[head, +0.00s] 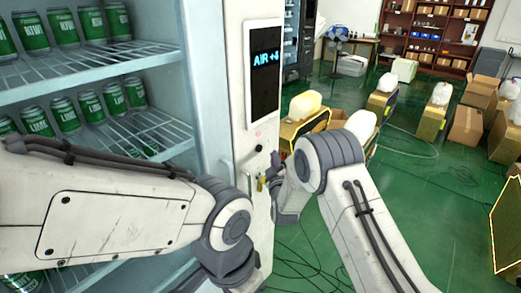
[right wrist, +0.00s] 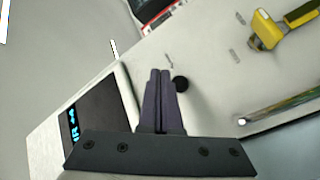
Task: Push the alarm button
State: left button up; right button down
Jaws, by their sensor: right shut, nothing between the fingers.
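The white machine panel (head: 235,60) carries a dark screen (head: 263,75) reading "AIR +6". Below the screen are a small reddish spot (head: 258,134) and a round black knob or button (head: 258,148). I cannot tell which one is the alarm button. My right gripper (head: 277,190) is partly hidden by its own arm, in front of the lower panel. In the right wrist view its fingers (right wrist: 160,73) are shut and empty, and the black button (right wrist: 182,84) shows just right of the fingertips. Contact cannot be told. My left arm crosses from the left; its gripper is out of view.
A yellow fixture (right wrist: 266,30) sticks out from the panel, near a metal bar (right wrist: 270,110). Shelves with green cans (head: 62,27) stand at the left. Boxes and pale jugs stand on the green floor at the right, with loose cables (head: 300,262) below.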

aim_at(259, 148)
jog(key=w+a, duration=0.1)
jog(key=a+b, duration=0.1)
jog(key=shift+w+a, duration=0.3)
jog(key=shift+w, duration=0.1)
jog(key=shift+b, duration=0.35)
dwell(1.5)
jog(key=shift+w+a+b, duration=0.25)
jog(key=shift+a+b, duration=0.05)
